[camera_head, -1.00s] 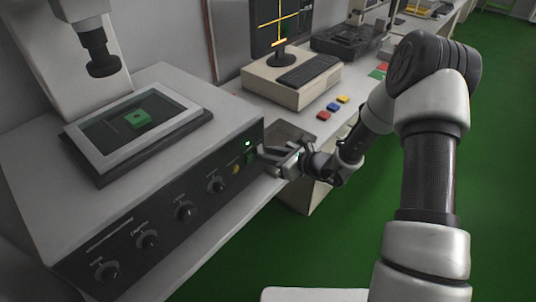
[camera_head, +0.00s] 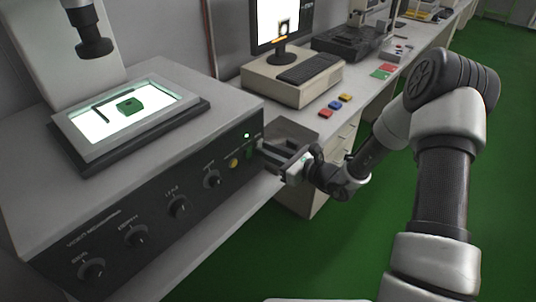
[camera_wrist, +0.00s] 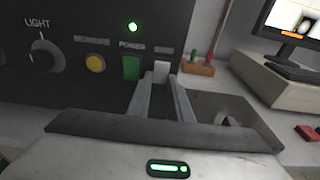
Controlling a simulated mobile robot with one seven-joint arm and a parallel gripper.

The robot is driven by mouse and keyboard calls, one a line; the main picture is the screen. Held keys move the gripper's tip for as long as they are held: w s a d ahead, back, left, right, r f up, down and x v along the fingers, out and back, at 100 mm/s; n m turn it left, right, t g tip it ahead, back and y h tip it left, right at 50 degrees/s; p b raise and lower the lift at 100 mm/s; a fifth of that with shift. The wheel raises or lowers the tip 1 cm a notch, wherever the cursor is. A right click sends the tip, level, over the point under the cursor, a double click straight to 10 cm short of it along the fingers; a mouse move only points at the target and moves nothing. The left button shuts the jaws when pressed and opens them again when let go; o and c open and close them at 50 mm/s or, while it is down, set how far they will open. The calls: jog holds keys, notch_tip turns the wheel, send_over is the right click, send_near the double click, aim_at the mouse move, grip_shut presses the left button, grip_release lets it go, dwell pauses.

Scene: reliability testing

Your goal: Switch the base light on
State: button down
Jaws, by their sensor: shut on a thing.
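The video measuring machine (camera_head: 190,110) has a base stage (camera_head: 128,112) that glows bright white under a green block (camera_head: 130,105). On its dark front panel, a green power switch (camera_wrist: 131,68) sits beside a white switch (camera_wrist: 161,70) with a blurred label. My gripper (camera_head: 264,150) is at the right end of this panel. In the wrist view, its fingers (camera_wrist: 161,88) are close together, with their tips at the white switch, and they partly hide its lower part. A green indicator lamp (camera_wrist: 133,27) above the power switch is lit.
Several knobs (camera_head: 178,206) and a yellow button (camera_wrist: 95,63) line the panel. A monitor (camera_head: 280,25) shows a dark shape on white. A keyboard (camera_head: 308,68) and small coloured blocks (camera_head: 335,105) lie along the bench to the right. The green floor is clear.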

jog(key=c, duration=1.9)
grip_release()
jog(key=shift+o, duration=0.2)
jog(key=p+v, duration=0.1)
jog(key=v, duration=1.6)
jog(key=shift+s+d, duration=0.2)
